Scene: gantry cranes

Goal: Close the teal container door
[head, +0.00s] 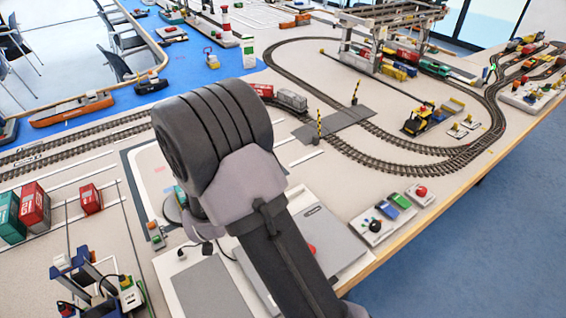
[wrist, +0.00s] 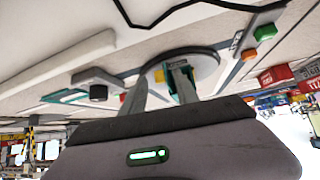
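In the wrist view, a small teal thing (wrist: 172,69), apparently a container, sits on a round grey turntable (wrist: 207,69). In the head view my arm hides the gripper and most of the turntable; a teal edge (head: 180,196) shows beside the arm. Another teal container (head: 10,219) stands at the far left.
Red containers (head: 36,208) stand on the left of the table. A small crane model (head: 85,280) is at the front left. A grey panel (head: 325,240) and button boxes (head: 376,224) lie right of my arm, near the table edge. Rail tracks (head: 400,148) run behind.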

